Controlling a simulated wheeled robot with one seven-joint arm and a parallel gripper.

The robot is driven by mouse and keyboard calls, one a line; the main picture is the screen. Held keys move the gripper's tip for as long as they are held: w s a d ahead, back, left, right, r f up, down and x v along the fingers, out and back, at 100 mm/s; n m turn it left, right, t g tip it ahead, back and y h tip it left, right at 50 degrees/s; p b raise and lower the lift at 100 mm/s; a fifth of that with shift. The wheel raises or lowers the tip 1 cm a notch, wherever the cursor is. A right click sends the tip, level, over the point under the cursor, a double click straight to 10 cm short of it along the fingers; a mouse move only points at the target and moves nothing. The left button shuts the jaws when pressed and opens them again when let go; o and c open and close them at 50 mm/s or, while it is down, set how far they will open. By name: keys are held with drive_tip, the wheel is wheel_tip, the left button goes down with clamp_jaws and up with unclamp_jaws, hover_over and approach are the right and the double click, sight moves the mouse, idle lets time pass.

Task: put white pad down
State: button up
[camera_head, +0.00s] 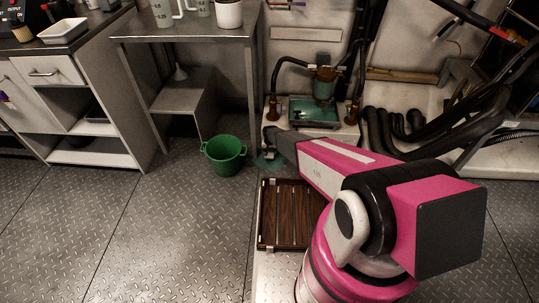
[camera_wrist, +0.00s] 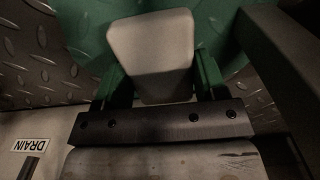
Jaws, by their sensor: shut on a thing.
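The white pad (camera_wrist: 150,45) is a pale block with rounded corners in the wrist view. It sits between the green fingers of my gripper (camera_wrist: 162,80), which is shut on it. Behind the pad is a flat round green surface (camera_wrist: 222,30), with diamond-plate floor around it. In the head view my gripper (camera_head: 269,154) is low over a green patch (camera_head: 262,163) on the floor, in front of the machine frame. The pad cannot be made out there. I cannot tell whether the pad touches the green surface.
A green bucket (camera_head: 223,158) stands left of my gripper. A dark slatted tray (camera_head: 283,232) lies close below my arm. The frame carries a green-based pump unit (camera_head: 314,111) and thick black hoses (camera_head: 400,135). Floor at left is clear.

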drive_tip(key=shift+f, duration=1.1)
drive_tip(key=shift+f, duration=0.35)
drive_tip(key=o, duration=0.9)
wheel_tip(320, 180, up, 12)
drive_tip(key=shift+s+r, duration=0.1)
wheel_tip(320, 180, up, 8)
drive_tip(key=f, duration=0.1)
hover_over(270, 152)
drive_tip(key=s+d, duration=0.3)
drive_tip(key=d, duration=0.1)
drive_tip(key=s+d+r, duration=0.6)
drive_tip(key=s+r, duration=0.4)
drive_tip(key=r, duration=0.1)
drive_tip(key=s+d+r, duration=0.6)
drive_tip(key=s+r, duration=0.4)
drive_tip(key=r, duration=0.2)
drive_tip(key=s+d+r, duration=0.7)
drive_tip(key=s+r, duration=0.3)
drive_tip(key=r, duration=0.2)
drive_tip(key=shift+s+d+r, duration=0.1)
drive_tip(key=shift+s+r, duration=0.15)
